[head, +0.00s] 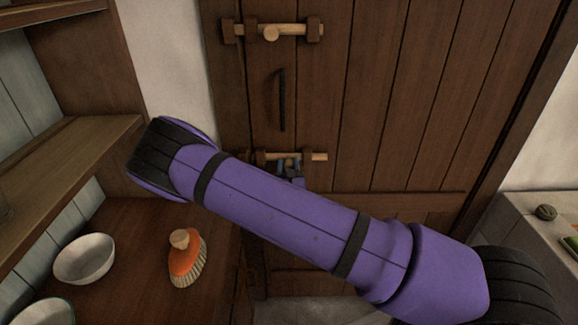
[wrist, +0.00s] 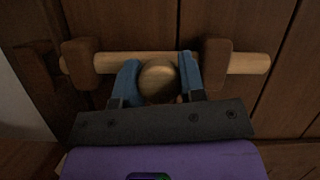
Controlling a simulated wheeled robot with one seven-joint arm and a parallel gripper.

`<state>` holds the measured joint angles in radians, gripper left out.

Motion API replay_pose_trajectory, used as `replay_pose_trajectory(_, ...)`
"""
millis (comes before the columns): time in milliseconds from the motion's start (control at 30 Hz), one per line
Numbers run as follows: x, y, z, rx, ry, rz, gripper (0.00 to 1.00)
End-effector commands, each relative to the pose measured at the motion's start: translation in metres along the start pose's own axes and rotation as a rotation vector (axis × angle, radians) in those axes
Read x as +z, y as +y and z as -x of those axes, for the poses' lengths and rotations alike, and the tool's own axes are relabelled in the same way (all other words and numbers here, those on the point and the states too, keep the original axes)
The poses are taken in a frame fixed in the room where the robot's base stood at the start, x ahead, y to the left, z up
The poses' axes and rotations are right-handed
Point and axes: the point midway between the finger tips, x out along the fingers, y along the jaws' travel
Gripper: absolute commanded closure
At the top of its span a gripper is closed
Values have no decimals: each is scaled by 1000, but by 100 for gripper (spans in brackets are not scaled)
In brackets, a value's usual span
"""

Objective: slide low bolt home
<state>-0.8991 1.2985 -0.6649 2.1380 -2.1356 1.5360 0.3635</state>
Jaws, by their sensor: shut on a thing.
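The low bolt (head: 318,157) is a light wooden rod on the dark plank door (head: 380,100), mostly behind my arm in the head view. In the wrist view the rod (wrist: 247,63) runs level through two brown brackets, a left one (wrist: 80,64) and a right one (wrist: 214,64). Its round knob (wrist: 158,77) sits between the brackets. My gripper (wrist: 160,80) has its blue fingers on both sides of the knob, shut on it. The rod sticks out past both brackets, further on the right. In the head view my gripper (head: 288,165) is partly hidden by my arm.
An upper bolt (head: 285,32) with a knob and a dark vertical handle (head: 282,100) are on the door above. A wooden counter at left holds a white bowl (head: 84,259) and an orange brush (head: 187,262). A shelf (head: 70,160) juts out at left.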

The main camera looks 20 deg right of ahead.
Motion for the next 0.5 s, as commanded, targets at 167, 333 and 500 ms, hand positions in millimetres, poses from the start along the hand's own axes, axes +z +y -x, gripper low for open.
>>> replay_pose_trajectory(167,2,15,0,1,-2,-2,100)
replay_pose_trajectory(333,7,42,-1,2,-1,-3,100)
replay_pose_trajectory(500,7,45,-1,1,0,-1,100)
